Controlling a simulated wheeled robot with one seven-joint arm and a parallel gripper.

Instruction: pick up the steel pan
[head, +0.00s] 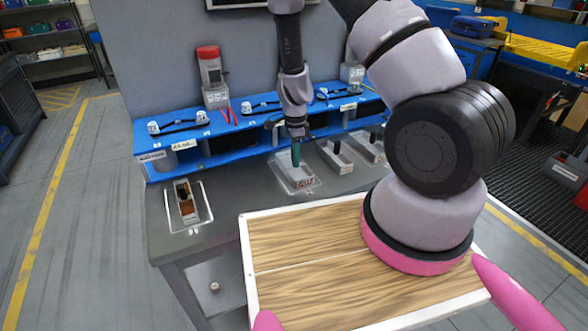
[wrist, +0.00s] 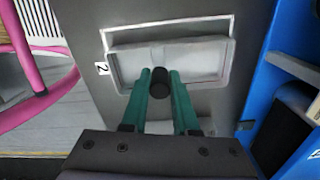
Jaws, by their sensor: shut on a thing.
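A grey rectangular steel pan (wrist: 205,62) with an upright black knob (wrist: 158,88) fills the upper middle of the wrist view. My gripper (wrist: 160,74) has its two teal fingers on either side of the knob, shut on it. In the head view my gripper (head: 296,153) points down over the pan (head: 304,184) at the second white-outlined place from the left on the grey bench. I cannot tell whether the pan is touching the bench. My fingers and the knob hide part of the pan.
Another holder with brown contents (head: 184,203) stands at the left. Two black-knobbed pans (head: 337,158) stand to the right. A blue shelf (head: 222,127) runs behind. A wooden-topped tray (head: 300,235) is in front; a label "2" (wrist: 101,68) lies beside the held pan.

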